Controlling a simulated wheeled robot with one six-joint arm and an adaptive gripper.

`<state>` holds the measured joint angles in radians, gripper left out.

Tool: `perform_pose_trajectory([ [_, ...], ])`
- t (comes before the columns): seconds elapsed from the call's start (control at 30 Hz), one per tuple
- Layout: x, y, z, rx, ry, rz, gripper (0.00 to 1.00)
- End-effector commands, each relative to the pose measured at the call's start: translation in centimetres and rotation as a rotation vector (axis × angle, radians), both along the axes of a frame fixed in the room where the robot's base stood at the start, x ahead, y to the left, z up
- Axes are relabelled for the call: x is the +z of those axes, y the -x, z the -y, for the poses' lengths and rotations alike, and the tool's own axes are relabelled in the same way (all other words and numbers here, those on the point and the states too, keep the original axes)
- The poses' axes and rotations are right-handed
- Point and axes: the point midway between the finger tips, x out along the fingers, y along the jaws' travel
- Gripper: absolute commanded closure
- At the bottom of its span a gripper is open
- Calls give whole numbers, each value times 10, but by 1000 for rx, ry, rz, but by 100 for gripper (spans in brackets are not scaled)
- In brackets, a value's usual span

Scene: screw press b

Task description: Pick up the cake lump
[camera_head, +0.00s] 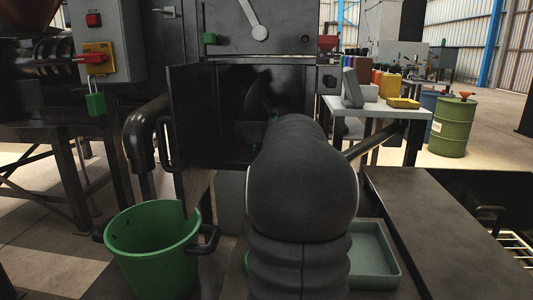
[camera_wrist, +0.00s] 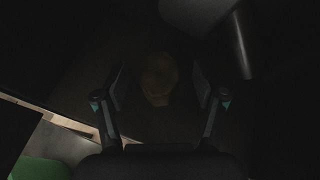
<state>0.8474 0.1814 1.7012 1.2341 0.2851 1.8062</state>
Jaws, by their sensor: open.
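The cake lump (camera_wrist: 159,78) is a rounded brownish lump in the dark wrist view, lying on a dark surface inside the machine's chamber. My gripper (camera_wrist: 160,82) is open, with one finger on each side of the lump. Gaps show between the lump and both fingers, so neither appears to touch it. The exact height of the fingers over the surface cannot be told in the dark. In the head view my arm reaches into the open chamber (camera_head: 222,100) and hides the lump and most of the gripper.
The chamber's open door (camera_head: 184,118) stands at the left. A pale cylindrical part (camera_wrist: 243,45) is close at the upper right of the wrist view. A green bucket (camera_head: 152,258) and a grey-green tray (camera_head: 374,256) sit in front of the machine. A side table (camera_head: 375,110) stands right.

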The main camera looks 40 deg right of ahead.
Motion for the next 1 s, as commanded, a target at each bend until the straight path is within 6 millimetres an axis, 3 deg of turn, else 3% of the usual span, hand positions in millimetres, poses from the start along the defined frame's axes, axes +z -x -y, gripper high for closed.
perform_pose_trajectory([
  [0.37,-3,-8,5,0,0,0,29],
  [0.63,-4,-8,5,0,0,0,95],
  [1.0,0,-6,3,0,1,1,96],
])
